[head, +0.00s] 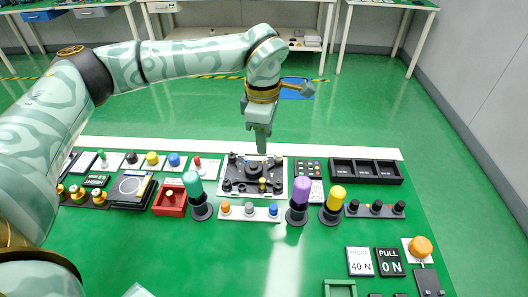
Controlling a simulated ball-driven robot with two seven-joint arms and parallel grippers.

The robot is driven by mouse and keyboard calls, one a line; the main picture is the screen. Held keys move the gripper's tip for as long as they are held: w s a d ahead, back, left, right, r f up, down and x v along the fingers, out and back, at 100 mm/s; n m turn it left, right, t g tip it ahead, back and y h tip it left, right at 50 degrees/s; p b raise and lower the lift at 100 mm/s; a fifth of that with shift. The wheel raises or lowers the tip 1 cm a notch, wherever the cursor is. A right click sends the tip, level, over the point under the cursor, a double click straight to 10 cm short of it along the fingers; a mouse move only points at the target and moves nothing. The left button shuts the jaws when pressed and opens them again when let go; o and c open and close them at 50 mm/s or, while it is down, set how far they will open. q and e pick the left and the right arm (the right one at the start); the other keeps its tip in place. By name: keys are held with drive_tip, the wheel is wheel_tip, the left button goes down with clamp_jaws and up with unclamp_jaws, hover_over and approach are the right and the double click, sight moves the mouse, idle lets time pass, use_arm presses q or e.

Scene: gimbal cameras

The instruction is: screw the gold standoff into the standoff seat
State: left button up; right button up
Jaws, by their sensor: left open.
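A black fixture plate (232,185) with several posts and knobs sits on a white base at the middle of the bench. A small gold piece (262,184) stands on its front part; it looks like the gold standoff, but it is too small to tell whether it sits in a seat. Several other gold-topped pieces (78,193) stand in dark holders at the far left. My left gripper (262,149) points down over the back edge of the plate. It is open, and I see nothing between its fingers.
Teal (193,184), purple (301,190) and yellow (337,198) handled tools stand upright in front of the plate. A strip with three knobs (249,214) lies between them. A red tray (170,198) is left, a black three-part bin (366,171) right. The front middle of the bench is clear.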

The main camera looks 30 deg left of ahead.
sight(262, 180)
use_arm(q)
drive_tip(key=f+m+b, duration=0.2)
drive_tip(key=f, duration=0.3)
drive_tip(key=f+m+b, duration=0.2)
drive_tip(key=f+m, duration=0.1)
drive_tip(key=f, duration=0.2)
drive_tip(key=f+m+b, duration=0.2)
drive_tip(key=f, duration=0.3)
drive_tip(key=shift+s+a+f, duration=0.1)
drive_tip(key=shift+s+f, duration=0.15)
drive_tip(key=shift+s, duration=0.1)
use_arm(e)
wheel_tip(262, 180, down, 6)
drive_tip(key=s, duration=0.2)
drive_tip(key=shift+s+r+g, duration=0.15)
drive_tip(key=shift+s+g, duration=0.15)
drive_tip(key=shift+g, duration=0.1)
use_arm(q)
clamp_jaws()
